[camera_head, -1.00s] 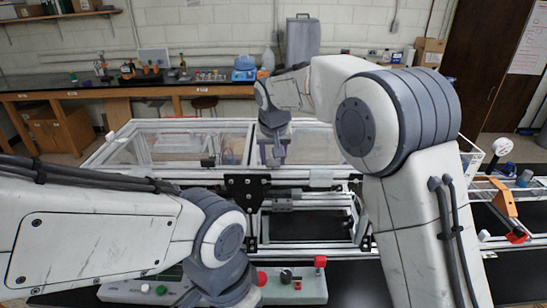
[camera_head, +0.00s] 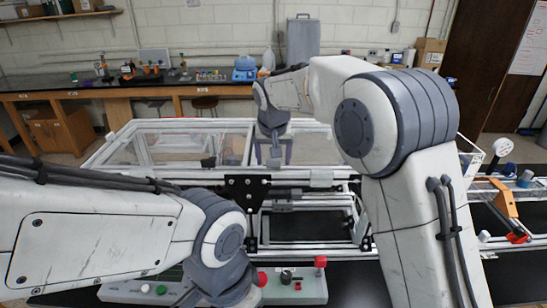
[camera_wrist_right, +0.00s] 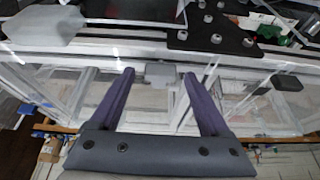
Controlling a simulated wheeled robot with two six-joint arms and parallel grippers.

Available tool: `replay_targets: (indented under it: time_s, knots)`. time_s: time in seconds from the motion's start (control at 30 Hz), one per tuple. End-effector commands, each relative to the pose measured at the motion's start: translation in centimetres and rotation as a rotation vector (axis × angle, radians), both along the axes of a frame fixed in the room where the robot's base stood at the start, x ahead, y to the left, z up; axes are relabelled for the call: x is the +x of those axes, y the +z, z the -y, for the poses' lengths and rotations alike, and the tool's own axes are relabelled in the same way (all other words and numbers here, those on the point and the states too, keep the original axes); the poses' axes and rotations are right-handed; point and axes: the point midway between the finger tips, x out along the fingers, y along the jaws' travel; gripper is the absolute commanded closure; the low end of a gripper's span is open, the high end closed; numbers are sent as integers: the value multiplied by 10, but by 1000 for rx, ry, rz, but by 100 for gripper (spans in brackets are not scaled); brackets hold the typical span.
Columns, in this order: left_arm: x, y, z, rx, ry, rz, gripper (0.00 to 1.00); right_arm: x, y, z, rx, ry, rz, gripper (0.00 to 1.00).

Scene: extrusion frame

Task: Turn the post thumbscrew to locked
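My right gripper (camera_head: 273,161) hangs over the far rail of the extrusion frame (camera_head: 330,187), partly hidden by its own wrist. In the right wrist view its two purple fingers (camera_wrist_right: 160,70) are spread apart with nothing gripped. A small grey block (camera_wrist_right: 160,74) on the frame shows between the fingertips, apart from both; I cannot tell whether it is the post thumbscrew. A black bolted plate (camera_wrist_right: 215,35) sits beyond, to the right, and also shows in the head view (camera_head: 246,189). I cannot make out the thumbscrew's lock state. My left gripper is out of view.
A clear-walled enclosure (camera_head: 120,150) stands behind the rail. A dark knob-like part (camera_head: 208,162) sits on the rail to the left. A control box (camera_head: 310,290) with red parts stands in front. A rack with an orange bracket (camera_head: 504,198) is at right.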

Motion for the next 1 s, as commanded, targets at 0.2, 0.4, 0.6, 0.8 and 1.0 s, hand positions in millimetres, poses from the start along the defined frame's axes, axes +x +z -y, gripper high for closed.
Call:
replay_targets:
  time_s: [0.2,0.4,0.6,0.8,1.0]
  knots:
    - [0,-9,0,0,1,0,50,-7,17,-1,2,1,5,20]
    - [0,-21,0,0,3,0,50,-22,55,-1,2,2,7,20]
    - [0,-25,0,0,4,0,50,-35,85,-1,2,1,4,20]
    - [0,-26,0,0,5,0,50,-40,96,0,1,-1,1,20]
    - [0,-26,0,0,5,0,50,-40,97,0,0,0,1,20]
